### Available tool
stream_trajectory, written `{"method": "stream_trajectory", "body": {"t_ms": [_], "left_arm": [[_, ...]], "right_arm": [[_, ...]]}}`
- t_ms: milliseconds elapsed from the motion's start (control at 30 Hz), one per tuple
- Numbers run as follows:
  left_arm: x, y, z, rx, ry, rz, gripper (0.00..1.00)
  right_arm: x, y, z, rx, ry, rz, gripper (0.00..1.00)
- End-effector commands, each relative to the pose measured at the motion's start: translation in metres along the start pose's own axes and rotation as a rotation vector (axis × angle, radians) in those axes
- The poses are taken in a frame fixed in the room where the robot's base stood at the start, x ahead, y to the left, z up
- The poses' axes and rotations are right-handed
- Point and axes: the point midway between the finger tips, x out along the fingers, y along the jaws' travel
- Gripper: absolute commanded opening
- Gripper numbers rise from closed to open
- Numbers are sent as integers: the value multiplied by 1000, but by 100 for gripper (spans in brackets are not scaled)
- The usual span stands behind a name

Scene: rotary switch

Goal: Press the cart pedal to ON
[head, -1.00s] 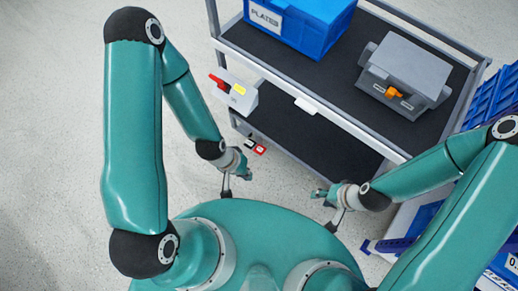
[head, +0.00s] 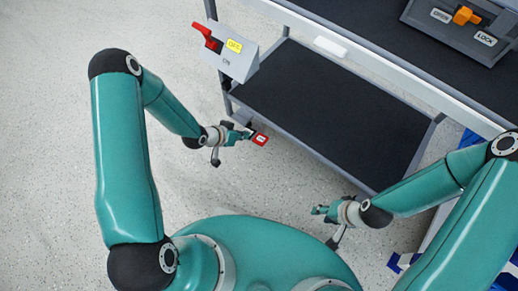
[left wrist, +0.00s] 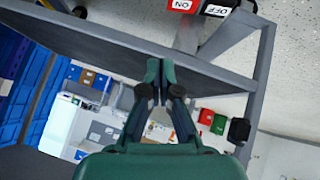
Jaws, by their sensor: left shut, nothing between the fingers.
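The cart pedal is at the cart's lower left corner. Its red ON half (head: 261,139) shows in the head view just right of my left gripper (head: 249,133), which partly covers the pedal. In the left wrist view the red ON pedal (left wrist: 182,5) and the black OFF pedal (left wrist: 217,9) are cut by the top edge, beyond the shut, empty left gripper (left wrist: 160,66). I cannot tell whether the fingertips touch the pedal. My right gripper (head: 320,209) is in front of the cart, away from the pedal; its fingers are too small to read.
The cart's dark lower shelf (head: 330,105) lies right of the pedal. A grey switch box (head: 236,62) with a red lever (head: 206,36) is on the cart's left end. A grey case with an orange knob (head: 466,16) stands on top. Floor left of the cart is clear.

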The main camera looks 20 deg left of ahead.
Motion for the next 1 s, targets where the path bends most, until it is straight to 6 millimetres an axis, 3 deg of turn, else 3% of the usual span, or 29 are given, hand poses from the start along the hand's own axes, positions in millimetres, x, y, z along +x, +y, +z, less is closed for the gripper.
{"method": "stream_trajectory", "body": {"t_ms": [33, 200, 733, 1000], "left_arm": [[19, -14, 10, 20, 21, -1, 0], [32, -29, 12, 66, 61, 2, 0], [37, -31, 10, 76, 68, 3, 0], [73, -31, 10, 78, 68, 5, 0]], "right_arm": [[23, 8, 0, 0, 1, 0, 40], [38, 14, -1, 0, 1, 0, 40], [40, 14, -1, 0, 1, 0, 40], [53, 19, -1, 0, 1, 0, 40]]}}
